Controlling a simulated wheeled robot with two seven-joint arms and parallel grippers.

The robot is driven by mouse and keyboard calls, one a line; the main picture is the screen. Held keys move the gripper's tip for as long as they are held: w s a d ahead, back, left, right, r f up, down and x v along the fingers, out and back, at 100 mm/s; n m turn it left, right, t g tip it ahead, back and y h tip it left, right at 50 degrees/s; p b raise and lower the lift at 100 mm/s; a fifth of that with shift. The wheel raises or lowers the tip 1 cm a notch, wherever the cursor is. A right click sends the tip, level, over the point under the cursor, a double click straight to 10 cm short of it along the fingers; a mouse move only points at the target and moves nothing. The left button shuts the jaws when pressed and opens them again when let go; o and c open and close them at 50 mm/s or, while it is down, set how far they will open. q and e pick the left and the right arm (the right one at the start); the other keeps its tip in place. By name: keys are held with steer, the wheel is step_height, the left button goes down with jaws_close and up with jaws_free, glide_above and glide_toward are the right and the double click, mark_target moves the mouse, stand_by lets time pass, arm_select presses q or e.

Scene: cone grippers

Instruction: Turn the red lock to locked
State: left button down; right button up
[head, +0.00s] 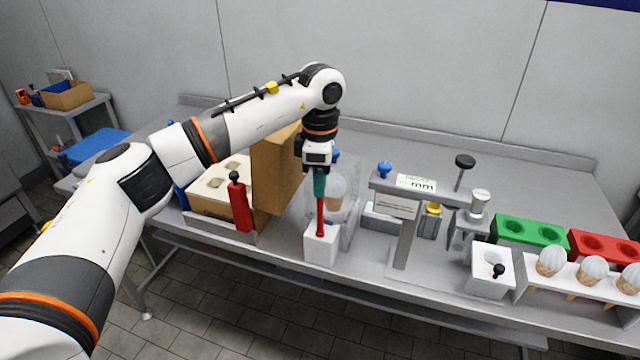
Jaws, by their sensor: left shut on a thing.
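A red upright lever (320,217) rises from a white block (321,247) at the table's front edge, and it looks like the red lock. My left gripper (319,190) comes down from above with its teal fingers shut on the top of this lever. The fingers hide the lever's upper end. Whether the lock is turned to locked cannot be told from here. My right gripper is not in view.
A red post with a black knob (240,203) stands left, by a cardboard box (277,170). A clear case holding a cone stands right behind the lever. Further right are a grey gauge stand (407,225), green (530,232) and red (607,248) trays, and a cone rack (570,283).

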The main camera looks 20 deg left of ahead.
arm_select(q)
steer(key=shift+r+m, duration=0.1)
steer(key=shift+m, duration=1)
steer(key=c, duration=1.2)
jaws_free()
steer(key=shift+c, duration=0.2)
step_height(320, 180, up, 12)
steer(key=b, duration=0.2)
